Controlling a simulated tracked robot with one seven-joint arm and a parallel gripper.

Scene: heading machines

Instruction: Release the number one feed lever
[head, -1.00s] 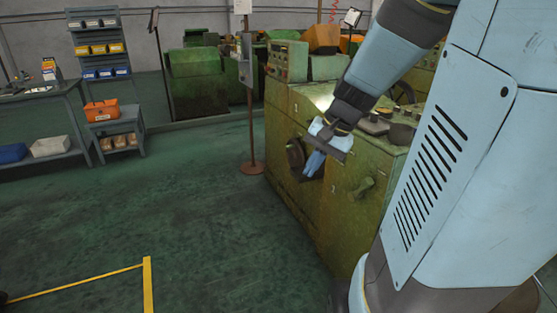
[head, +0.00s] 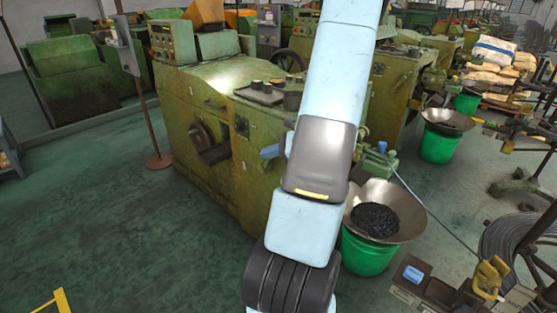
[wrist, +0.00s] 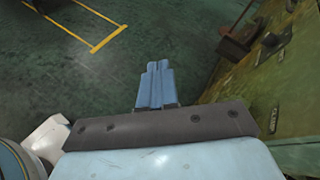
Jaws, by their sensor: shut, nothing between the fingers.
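The green heading machine (head: 215,150) stands left of my arm in the head view, and its front face (wrist: 285,90) fills the right of the wrist view. A short green handle-like piece (wrist: 274,120) shows on that face close to my gripper's right side; I cannot tell for sure that it is the feed lever. In the head view my arm covers part of the machine, and no lever can be made out. My gripper (wrist: 158,64) has its blue fingers together and empty, apart from the machine face. The blue fingertips (head: 266,152) show left of my arm in the head view.
A dark chute (head: 213,153) juts from the machine front; it also shows in the wrist view (wrist: 236,45). A green bucket (head: 368,252) under a metal funnel of dark pieces stands right of my arm. A post (head: 145,100) stands left of the machine. Open floor lies front left.

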